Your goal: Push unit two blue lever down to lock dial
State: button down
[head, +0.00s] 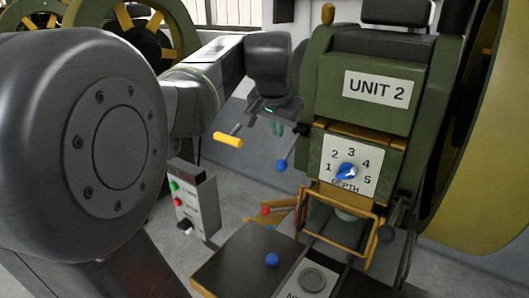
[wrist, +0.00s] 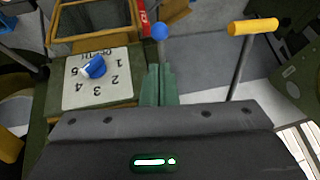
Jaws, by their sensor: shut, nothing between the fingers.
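The green machine bears a white "UNIT 2" label (head: 376,89). Its blue-knobbed lever (head: 281,165) sticks out on the left side, with the ball at the lower end of a short rod in the head view. The ball also shows in the wrist view (wrist: 160,31), just beyond my fingertips. My gripper (head: 277,128) is shut and empty, its green fingers (wrist: 158,72) together. In the head view it is above and slightly left of the ball; I cannot tell whether it touches the rod. The blue dial (head: 346,172) sits on a white plate numbered 1 to 5.
A yellow-handled crank (head: 228,140) is left of the lever, close to my gripper, and also in the wrist view (wrist: 253,26). A control box (head: 194,200) stands at lower left. Another blue knob (head: 271,260) is over a dark plate. A red knob (head: 265,211) is below the lever.

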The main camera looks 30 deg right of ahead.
aim_at(281, 166)
jog(key=p+x, duration=0.1)
jog(key=x, duration=1.2)
jog(key=shift+d+f+p, duration=0.15)
jog(key=shift+f+p, duration=0.2)
jog(key=shift+f, duration=0.05)
jog(key=shift+f, duration=0.1)
